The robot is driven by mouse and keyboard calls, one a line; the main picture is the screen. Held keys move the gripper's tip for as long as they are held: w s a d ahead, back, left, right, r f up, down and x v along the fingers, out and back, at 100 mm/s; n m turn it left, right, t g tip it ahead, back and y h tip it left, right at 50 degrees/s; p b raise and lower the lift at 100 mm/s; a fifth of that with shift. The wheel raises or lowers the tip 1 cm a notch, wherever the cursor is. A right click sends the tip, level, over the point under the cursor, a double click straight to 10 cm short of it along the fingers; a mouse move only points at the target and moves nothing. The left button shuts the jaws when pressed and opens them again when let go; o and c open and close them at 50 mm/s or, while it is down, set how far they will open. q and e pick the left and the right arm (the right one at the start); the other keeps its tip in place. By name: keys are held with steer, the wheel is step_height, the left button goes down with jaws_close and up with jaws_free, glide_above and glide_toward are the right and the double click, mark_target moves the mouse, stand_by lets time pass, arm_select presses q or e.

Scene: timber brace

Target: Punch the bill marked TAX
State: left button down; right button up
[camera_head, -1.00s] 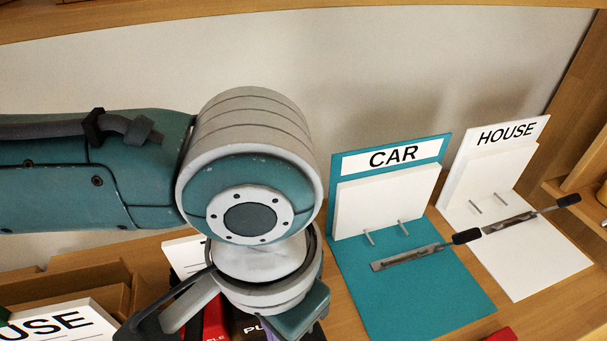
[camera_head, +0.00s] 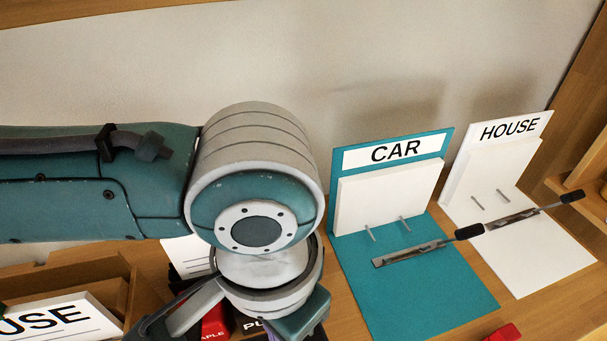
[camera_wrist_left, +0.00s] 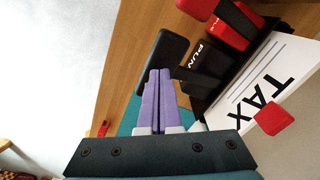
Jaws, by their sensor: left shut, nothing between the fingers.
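The bill marked TAX (camera_wrist_left: 262,85) is a white sheet at the right of the left wrist view, with its edge at the black punch (camera_wrist_left: 205,62) lettered "PUN"; I cannot tell how far it sits inside. The punch has a wide black pad (camera_wrist_left: 160,58) at its end. My left gripper (camera_wrist_left: 154,72) is shut and empty, its purple fingertips close to that pad; I cannot tell whether they touch it. In the head view the punch (camera_head: 250,324) is mostly hidden under my left wrist, and the fingers are nearly all hidden too. My right gripper is not in view.
A red stapler (camera_head: 214,328) stands beside the punch. A teal CAR board (camera_head: 450,290) and a white HOUSE board (camera_head: 550,255), with pegs and metal bars, stand to the right. A wooden tray (camera_head: 115,265) with a HOUSE bill (camera_head: 60,310) is at the left.

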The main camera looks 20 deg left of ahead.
arm_select(q)
steer(key=shift+f+b, duration=0.7)
steer(key=shift+f, duration=0.65)
steer(key=shift+s+f, duration=0.1)
steer(key=shift+f, duration=0.05)
steer(key=shift+s+d+f, duration=0.3)
steer(key=shift+s+f, duration=0.05)
steer(key=shift+f, duration=0.2)
step_height(320, 180, up, 9)
steer(key=p, duration=1)
steer(key=shift+r, duration=0.1)
